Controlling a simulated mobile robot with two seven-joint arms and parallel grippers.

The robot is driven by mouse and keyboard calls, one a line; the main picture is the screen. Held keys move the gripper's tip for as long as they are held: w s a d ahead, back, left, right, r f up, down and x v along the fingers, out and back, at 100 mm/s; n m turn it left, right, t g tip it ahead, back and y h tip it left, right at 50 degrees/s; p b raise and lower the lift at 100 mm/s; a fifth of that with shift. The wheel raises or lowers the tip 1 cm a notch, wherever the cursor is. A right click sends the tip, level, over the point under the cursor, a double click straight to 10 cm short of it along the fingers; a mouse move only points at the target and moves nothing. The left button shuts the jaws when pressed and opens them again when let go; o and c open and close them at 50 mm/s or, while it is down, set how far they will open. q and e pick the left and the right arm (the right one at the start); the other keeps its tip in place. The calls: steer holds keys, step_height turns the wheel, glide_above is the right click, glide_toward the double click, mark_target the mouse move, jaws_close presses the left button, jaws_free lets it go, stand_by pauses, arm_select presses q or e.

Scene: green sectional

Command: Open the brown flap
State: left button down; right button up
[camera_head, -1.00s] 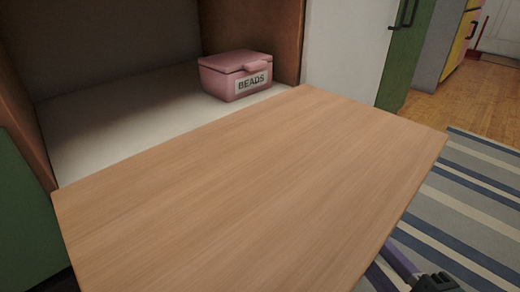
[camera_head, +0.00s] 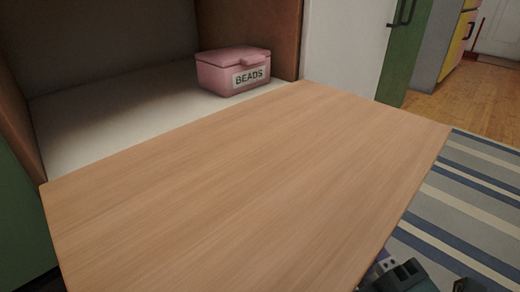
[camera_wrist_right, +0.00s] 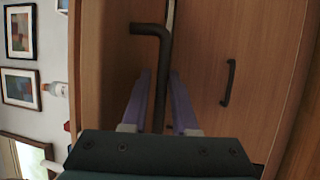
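The brown flap (camera_head: 250,190) is a wide light-wood panel in the head view. It is folded down and lies about level, sticking out in front of the open compartment (camera_head: 120,120). My right gripper's dark body (camera_head: 402,276) shows at the lower right, beside the flap's edge; its fingers are hidden there. In the right wrist view, the purple fingers (camera_wrist_right: 160,95) are apart, one on each side of a dark bent bar handle (camera_wrist_right: 160,75). Slim gaps show between fingers and bar. My left gripper is out of view.
A pink box labelled BEADS (camera_head: 233,72) stands inside the compartment. A striped rug (camera_head: 465,200) covers the floor at right. A second dark handle (camera_wrist_right: 228,83) is on a wooden panel in the wrist view.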

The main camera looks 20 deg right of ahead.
steer(key=shift+w+r, duration=0.15)
steer(key=shift+w, duration=0.75)
jaws_close()
stand_by(0.8)
